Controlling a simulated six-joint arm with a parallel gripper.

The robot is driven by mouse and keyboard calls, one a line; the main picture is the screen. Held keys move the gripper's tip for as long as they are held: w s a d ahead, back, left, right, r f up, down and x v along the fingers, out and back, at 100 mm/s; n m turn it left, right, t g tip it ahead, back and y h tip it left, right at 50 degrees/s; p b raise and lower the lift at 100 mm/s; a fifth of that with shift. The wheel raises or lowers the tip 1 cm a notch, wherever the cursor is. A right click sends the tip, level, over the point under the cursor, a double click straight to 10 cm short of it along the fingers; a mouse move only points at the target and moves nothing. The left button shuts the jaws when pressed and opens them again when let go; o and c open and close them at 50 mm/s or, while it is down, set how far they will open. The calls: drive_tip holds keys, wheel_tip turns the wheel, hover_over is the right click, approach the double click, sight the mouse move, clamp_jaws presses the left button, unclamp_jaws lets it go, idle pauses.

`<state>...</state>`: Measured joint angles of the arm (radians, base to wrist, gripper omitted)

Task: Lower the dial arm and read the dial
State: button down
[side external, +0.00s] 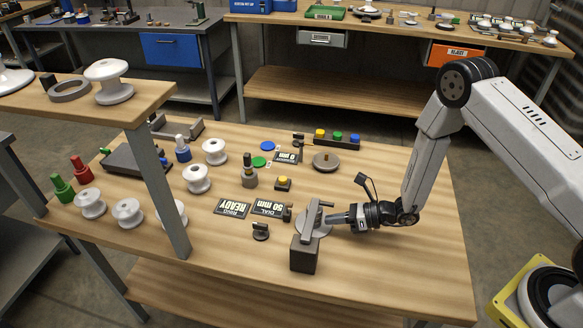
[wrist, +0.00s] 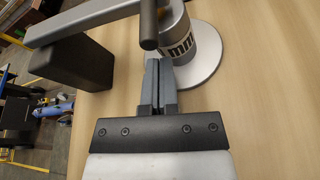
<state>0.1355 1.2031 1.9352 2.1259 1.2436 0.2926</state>
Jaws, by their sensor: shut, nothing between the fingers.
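The dial arm (side external: 311,222) is a light grey bar reaching from a dark block (side external: 304,254) over a round silver base (side external: 322,228). In the wrist view the bar (wrist: 85,20) runs from the dark block (wrist: 70,62) to the dial (wrist: 180,42), a light drum printed with "mm"; its full reading is hidden. A dark cylindrical handle (wrist: 148,25) crosses the bar's end. My gripper (side external: 334,218) is right of the dial arm, low over the base. In the wrist view its fingers (wrist: 158,68) are shut and empty, close to the drum; contact is unclear.
Two signs, "DIAL 50 mm" (side external: 271,207) and "RING READY" (side external: 232,208), lie left of the dial arm. A small dark knob (side external: 261,232) stands nearby. White insulators (side external: 197,179) and a raised shelf (side external: 150,103) are farther left. The table's right side (side external: 435,260) is clear.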

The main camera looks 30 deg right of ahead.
sight(333, 204)
drive_tip(key=shift+w+d+r, duration=0.1)
drive_tip(key=shift+d+r, duration=0.05)
drive_tip(key=shift+r, duration=0.5)
drive_tip(key=shift+w+d+r, duration=0.1)
drive_tip(key=shift+r, duration=0.55)
drive_tip(key=shift+w+d+r, duration=0.1)
drive_tip(key=shift+r, duration=1)
drive_tip(key=shift+f, duration=0.1)
drive_tip(key=shift+s+f, duration=0.2)
drive_tip(key=shift+f, duration=1.8)
drive_tip(key=v, duration=0.9)
drive_tip(key=shift+s+d+r, duration=0.1)
drive_tip(key=shift+s+r, duration=0.2)
drive_tip(key=shift+s, duration=0.1)
